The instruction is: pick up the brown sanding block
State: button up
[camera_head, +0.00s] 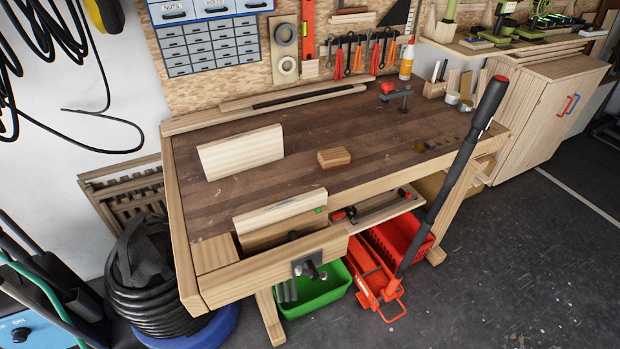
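The brown sanding block (334,158) lies flat on the dark wooden top of the workbench (270,202), near the middle of its front half. It is a small rectangular block with a lighter brown top. Nothing covers it in this view. My gripper and arm are not in view.
A pale board (241,152) stands on edge left of the block. Another pale board (279,212) stands at the front vise. A red-topped clamp (396,94) is behind right. A black-handled red floor jack (455,170) rises before the bench's right side. Bench top around the block is clear.

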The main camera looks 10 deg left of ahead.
aim_at(332, 158)
jog(key=i+j, duration=1.2)
jog(key=j, duration=0.2)
jog(key=i+l+z, duration=0.05)
